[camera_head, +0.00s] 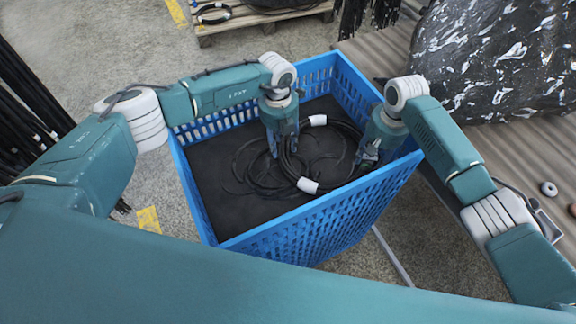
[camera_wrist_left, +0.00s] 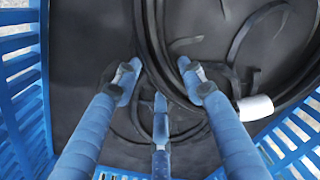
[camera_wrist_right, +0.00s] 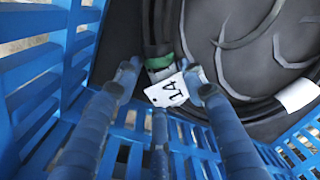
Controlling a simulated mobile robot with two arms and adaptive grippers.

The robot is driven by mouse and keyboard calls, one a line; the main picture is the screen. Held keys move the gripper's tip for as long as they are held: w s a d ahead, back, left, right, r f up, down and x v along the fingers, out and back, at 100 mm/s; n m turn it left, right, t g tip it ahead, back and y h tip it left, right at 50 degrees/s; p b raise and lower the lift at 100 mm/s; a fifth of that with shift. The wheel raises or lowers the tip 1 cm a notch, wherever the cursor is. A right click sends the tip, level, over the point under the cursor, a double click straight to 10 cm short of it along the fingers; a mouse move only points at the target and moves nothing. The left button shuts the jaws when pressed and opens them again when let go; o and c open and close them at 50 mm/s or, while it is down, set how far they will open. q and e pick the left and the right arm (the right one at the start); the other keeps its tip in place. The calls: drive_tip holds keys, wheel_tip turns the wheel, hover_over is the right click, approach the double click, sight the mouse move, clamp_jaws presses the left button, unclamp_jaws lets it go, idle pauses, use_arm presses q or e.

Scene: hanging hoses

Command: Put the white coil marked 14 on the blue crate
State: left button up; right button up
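The blue crate (camera_head: 325,222) stands in front of me with a black inner surface. A black coil (camera_head: 270,190) with white bands lies inside it; I see no white hose. A white tag marked 14 (camera_wrist_right: 168,92) hangs from the coil beside a green band in the right wrist view. My left gripper (camera_head: 283,153) points down at the coil's left part, with spread fingers on both sides of its strands (camera_wrist_left: 150,40). My right gripper (camera_head: 367,160) is at the coil's right side, fingers apart around the strands near the tag. Firm contact is not visible.
The crate's slatted walls rise close around both grippers. A wooden pallet (camera_head: 265,18) with black coils is at the back. A black shiny wrapped mass (camera_head: 500,60) lies at the right. Dark hoses (camera_head: 25,100) hang at the left.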

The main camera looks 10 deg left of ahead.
use_arm(q)
drive_tip(key=o, duration=0.4)
use_arm(e)
drive_tip(key=o, duration=0.4)
use_arm(q)
drive_tip(key=shift+r, duration=0.1)
use_arm(e)
drive_tip(key=shift+r, duration=0.15)
